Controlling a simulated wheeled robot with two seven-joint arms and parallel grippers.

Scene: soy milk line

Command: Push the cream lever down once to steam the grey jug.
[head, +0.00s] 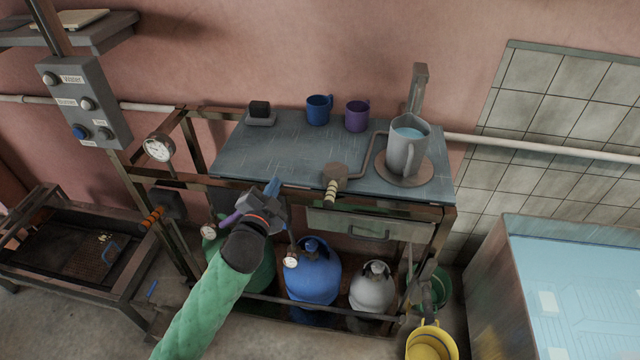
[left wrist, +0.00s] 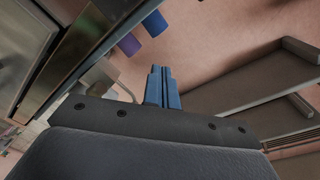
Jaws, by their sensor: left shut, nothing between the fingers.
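The grey jug (head: 405,150) stands upright on a round plate at the right of the dark worktop, with pale blue liquid inside. The cream lever (head: 331,190) is a short ribbed handle that hangs from a brown valve block (head: 335,174) at the worktop's front edge. My left gripper (head: 273,187) is shut and empty, left of the lever and apart from it, near the table's front rail. The shut blue fingers also show in the left wrist view (left wrist: 162,88). The lever cannot be made out in that view. My right gripper is not in view.
A blue mug (head: 319,109) and a purple mug (head: 357,116) stand at the back of the worktop (head: 270,150). Below are a blue gas bottle (head: 313,272) and a grey one (head: 372,289). An orange handle (head: 152,218) sticks out at left. A water tank (head: 575,280) stands at right.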

